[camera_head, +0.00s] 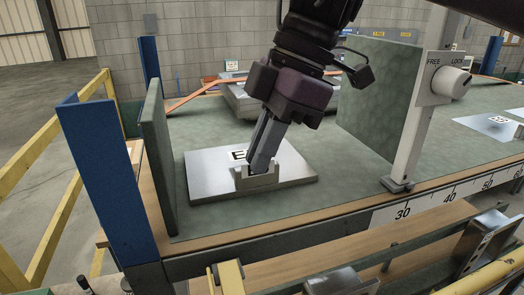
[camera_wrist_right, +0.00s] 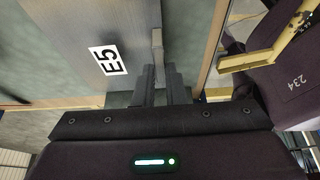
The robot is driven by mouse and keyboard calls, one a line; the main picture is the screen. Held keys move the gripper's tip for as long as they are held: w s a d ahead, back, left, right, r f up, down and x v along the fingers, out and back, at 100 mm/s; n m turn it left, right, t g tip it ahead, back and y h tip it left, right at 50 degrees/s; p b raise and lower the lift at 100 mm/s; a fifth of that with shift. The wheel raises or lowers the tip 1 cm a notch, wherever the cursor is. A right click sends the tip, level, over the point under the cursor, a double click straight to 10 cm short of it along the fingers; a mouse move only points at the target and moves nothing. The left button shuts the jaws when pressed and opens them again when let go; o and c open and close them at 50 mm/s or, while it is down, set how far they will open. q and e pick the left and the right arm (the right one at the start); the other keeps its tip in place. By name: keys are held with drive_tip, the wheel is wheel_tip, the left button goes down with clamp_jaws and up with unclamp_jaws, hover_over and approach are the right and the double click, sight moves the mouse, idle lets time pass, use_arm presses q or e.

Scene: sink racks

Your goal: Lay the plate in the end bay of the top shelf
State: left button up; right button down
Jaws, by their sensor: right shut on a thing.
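The plate (camera_head: 205,176) is a flat grey metal slab with a white label and a raised grip block near its front edge. It lies level in the end bay of the top shelf (camera_head: 330,190), between two green upright panels. I cannot tell whether its underside touches the shelf's green surface. My right gripper (camera_head: 257,170) comes down tilted from above and is shut on the grip block. In the right wrist view the plate (camera_wrist_right: 72,30) carries the label E5, and the gripper (camera_wrist_right: 160,88) closes around the block. My left gripper is not in view.
A green panel (camera_head: 157,150) and a blue post (camera_head: 105,175) stand close left of the plate. Another green panel (camera_head: 378,95) and a pale upright with a knob (camera_head: 450,80) stand right. More metal plates (camera_head: 236,97) lie behind. The shelf right of the plate is clear.

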drive_tip(key=shift+w+d+f, duration=0.1)
drive_tip(key=shift+d+f, duration=0.05)
drive_tip(key=shift+f, duration=0.3)
drive_tip(key=c, duration=1.8)
unclamp_jaws()
drive_tip(key=shift+f, duration=0.1)
drive_tip(key=o, duration=0.3)
drive_tip(key=v, duration=1.2)
